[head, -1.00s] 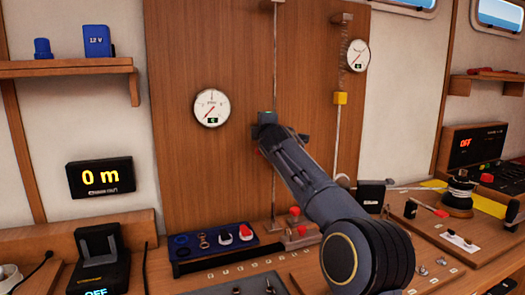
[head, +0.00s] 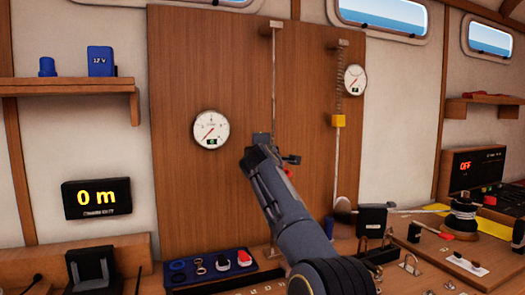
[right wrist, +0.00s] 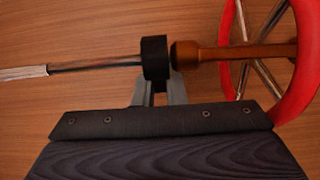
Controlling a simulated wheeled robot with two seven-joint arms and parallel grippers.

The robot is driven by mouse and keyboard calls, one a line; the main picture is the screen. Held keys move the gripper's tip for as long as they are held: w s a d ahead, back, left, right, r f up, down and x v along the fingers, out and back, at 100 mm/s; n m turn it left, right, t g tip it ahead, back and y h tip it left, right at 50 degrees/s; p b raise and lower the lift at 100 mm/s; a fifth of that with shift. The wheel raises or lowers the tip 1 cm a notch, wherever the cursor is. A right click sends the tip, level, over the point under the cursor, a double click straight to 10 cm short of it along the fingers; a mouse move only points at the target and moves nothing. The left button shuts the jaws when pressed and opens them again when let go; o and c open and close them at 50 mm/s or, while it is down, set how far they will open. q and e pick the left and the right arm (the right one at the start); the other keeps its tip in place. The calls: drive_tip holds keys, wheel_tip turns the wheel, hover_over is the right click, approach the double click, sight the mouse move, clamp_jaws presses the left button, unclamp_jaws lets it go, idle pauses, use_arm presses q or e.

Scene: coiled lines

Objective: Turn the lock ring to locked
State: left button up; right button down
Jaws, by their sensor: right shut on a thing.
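My right gripper (head: 264,146) is at the wood panel, in front of the thin upright rod (head: 274,80). In the right wrist view its grey fingers (right wrist: 158,92) are shut on a short black collar, which I take for the lock ring (right wrist: 155,57). The collar sits on a thin metal rod (right wrist: 97,66), beside a turned brown wooden piece (right wrist: 215,56). No locked mark on the collar can be read. In the head view my gripper hides the collar. My left gripper is in neither view.
A red wheel (right wrist: 300,60) with metal spokes is close beside the gripper in the wrist view. A round gauge (head: 210,129) is left of the gripper. A blue tray (head: 212,266) lies below on the bench.

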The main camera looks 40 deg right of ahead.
drive_tip(key=c, duration=1.5)
unclamp_jaws()
drive_tip(key=shift+s+a+f, duration=0.1)
drive_tip(key=shift+s+a, duration=0.05)
drive_tip(key=shift+a, duration=0.05)
drive_tip(key=b+v, duration=0.4)
drive_tip(key=v, duration=0.3)
drive_tip(key=shift+s, duration=0.15)
